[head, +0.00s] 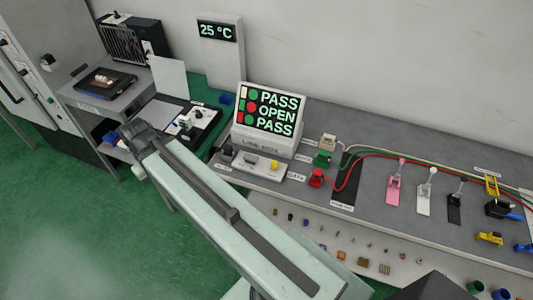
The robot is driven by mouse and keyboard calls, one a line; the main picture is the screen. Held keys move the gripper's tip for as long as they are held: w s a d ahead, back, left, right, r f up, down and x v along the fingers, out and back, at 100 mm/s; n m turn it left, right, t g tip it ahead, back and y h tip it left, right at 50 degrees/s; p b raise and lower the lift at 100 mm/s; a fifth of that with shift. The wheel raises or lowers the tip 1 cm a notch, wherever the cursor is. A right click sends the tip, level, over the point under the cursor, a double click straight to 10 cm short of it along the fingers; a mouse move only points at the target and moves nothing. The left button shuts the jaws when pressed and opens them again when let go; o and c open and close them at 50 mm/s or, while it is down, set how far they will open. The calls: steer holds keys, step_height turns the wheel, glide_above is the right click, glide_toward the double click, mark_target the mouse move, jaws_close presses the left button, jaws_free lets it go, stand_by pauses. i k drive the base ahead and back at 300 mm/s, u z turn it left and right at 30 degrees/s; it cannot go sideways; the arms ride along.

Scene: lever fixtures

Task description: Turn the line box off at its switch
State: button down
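The line box (262,146) is a white box on the grey bench, with a label on its front. Its lit display (271,108) reads PASS, OPEN, PASS beside coloured marks. A low pale control strip (256,163) lies in front of it. The strip carries a dark knob or switch (228,150) at its left end and a yellow button (274,165) near its right end. I cannot tell which part is the switch or how it is set. My gripper (137,137) is small and dark at the arm's far end, left of the line box and apart from it. Its fingers are not clear.
Red (316,178) and green (322,158) connectors with cables lie right of the strip. Pink (394,188), white and black levers stand further right. A small switch panel (190,122) is on the left bench. Small parts line the front shelf. Green floor is open at left.

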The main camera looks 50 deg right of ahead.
mark_target(250, 158)
steer(key=z, duration=0.1)
steer(key=k, duration=1.3)
steer(key=u, duration=0.4)
steer(key=i, duration=1)
steer(key=z, duration=0.05)
